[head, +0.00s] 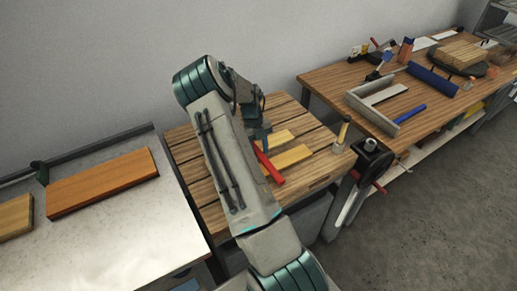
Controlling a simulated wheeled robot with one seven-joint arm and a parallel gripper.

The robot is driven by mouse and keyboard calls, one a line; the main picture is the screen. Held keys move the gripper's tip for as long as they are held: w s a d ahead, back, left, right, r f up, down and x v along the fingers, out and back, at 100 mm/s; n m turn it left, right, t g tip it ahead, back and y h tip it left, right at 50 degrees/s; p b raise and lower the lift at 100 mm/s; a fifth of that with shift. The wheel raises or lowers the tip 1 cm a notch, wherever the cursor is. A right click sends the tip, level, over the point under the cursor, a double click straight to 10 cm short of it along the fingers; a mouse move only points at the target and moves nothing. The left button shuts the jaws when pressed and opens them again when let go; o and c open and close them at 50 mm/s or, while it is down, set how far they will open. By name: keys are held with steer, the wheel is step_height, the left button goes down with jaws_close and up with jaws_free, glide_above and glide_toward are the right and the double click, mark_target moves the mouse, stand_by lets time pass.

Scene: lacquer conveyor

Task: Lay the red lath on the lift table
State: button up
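The red lath (271,167) shows over the slatted wooden top (184,150) in the middle, tilted in the picture from upper left to lower right. Part of it is hidden by my arm. I cannot tell whether it rests on the slats or hangs just above them. My gripper (262,141) points down at the upper end of the lath. Its fingertips are too small and covered to show whether they hold it. The slatted top may be the lift table; no other lift table is clear in view.
Pale yellow laths (292,156) lie beside the red one. A glue pot with a brush (341,138) stands at the right corner. A metal-topped table (110,240) with an orange board (103,182) is at left. A cluttered workbench (335,76) with a vise (372,160) is at right.

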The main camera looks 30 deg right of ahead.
steer(key=shift+r, duration=0.1)
steer(key=shift+r+p, duration=0.3)
steer(key=shift+p, duration=0.05)
steer(key=b+v, duration=0.3)
steer(key=v, duration=0.8)
steer(key=s+a+r+n+t+y, duration=0.15)
steer(key=s+a+r+n, duration=0.25)
steer(key=a+r+n, duration=0.4)
steer(key=s+a+r+n+t+h, duration=0.1)
steer(key=s+a+r+n+t, duration=0.1)
steer(key=s+a+n, duration=0.6)
steer(key=s+a+r+n+t, duration=0.3)
steer(key=s+a+n, duration=0.6)
steer(key=n, duration=1.1)
steer(key=s+r, duration=0.1)
steer(key=s, duration=0.3)
steer(key=shift+s+n+t+h, duration=0.3)
steer(key=shift+n+t+h, duration=0.05)
steer(key=shift+n, duration=0.05)
steer(key=shift+c, duration=0.5)
